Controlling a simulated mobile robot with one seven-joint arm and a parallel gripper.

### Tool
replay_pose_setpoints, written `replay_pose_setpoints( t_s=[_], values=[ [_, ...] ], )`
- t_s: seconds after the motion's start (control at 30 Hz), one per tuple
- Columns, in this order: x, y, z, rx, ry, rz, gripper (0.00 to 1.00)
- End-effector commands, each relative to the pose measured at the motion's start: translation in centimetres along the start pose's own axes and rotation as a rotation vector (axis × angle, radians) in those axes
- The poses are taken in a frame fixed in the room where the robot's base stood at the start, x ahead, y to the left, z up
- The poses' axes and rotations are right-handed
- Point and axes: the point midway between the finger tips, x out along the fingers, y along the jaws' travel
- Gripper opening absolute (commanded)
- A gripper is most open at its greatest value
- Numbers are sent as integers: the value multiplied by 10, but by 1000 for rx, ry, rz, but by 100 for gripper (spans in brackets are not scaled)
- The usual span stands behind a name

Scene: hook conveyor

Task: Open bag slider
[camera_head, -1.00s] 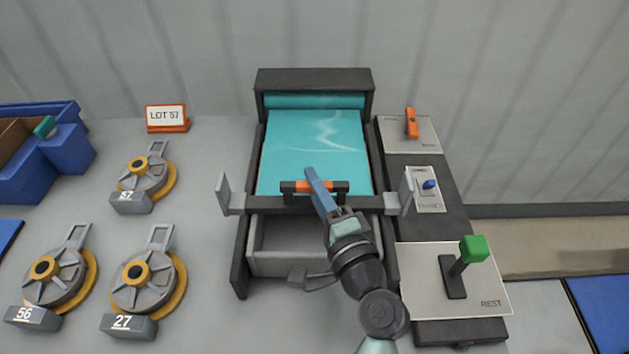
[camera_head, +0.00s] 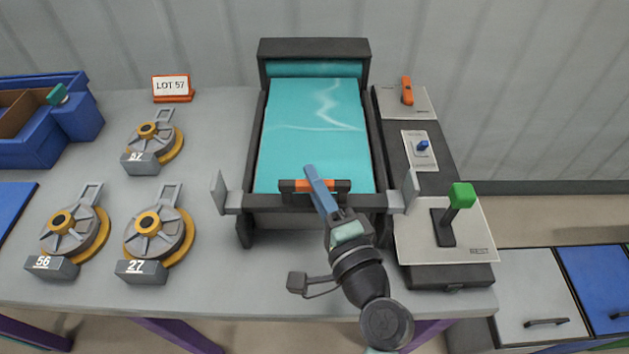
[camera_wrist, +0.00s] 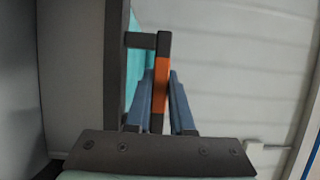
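The slider, a frame with a teal sheet (camera_head: 310,140), reaches forward over the front of the dark conveyor body (camera_head: 312,50). Its front edge carries a dark handle bar with an orange middle (camera_head: 328,186); the handle stands upright in the wrist view (camera_wrist: 162,77). My gripper (camera_head: 320,188) is at this handle, with one blue finger on each side. In the wrist view my gripper (camera_wrist: 163,98) looks closed on the orange part. The space under the slider is hidden in the head view.
Grey wheel-like parts labelled 57 (camera_head: 153,140), 56 (camera_head: 72,228) and 27 (camera_head: 158,230) lie left. A LOT 57 sign (camera_head: 172,88) and blue bin (camera_head: 40,135) stand behind. A green-topped lever (camera_head: 460,196), blue switch (camera_head: 423,146) and orange switch (camera_head: 407,90) are right.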

Motion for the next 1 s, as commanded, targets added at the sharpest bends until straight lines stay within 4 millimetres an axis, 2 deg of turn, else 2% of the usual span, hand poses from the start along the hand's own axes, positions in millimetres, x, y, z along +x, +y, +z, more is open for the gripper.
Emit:
replay_pose_setpoints(
  t_s=[0.03,0.13,0.17,0.43,0.53,0.67,1.0],
  values=[
    [0,0,0,0,1,0,31],
    [0,0,0,0,0,0,49],
    [0,0,0,0,0,0,50],
    [-1,0,0,0,0,0,50],
    [-7,1,-1,0,1,1,50],
    [-27,2,-1,0,3,2,50],
    [-101,3,-1,0,4,2,50]
  ],
)
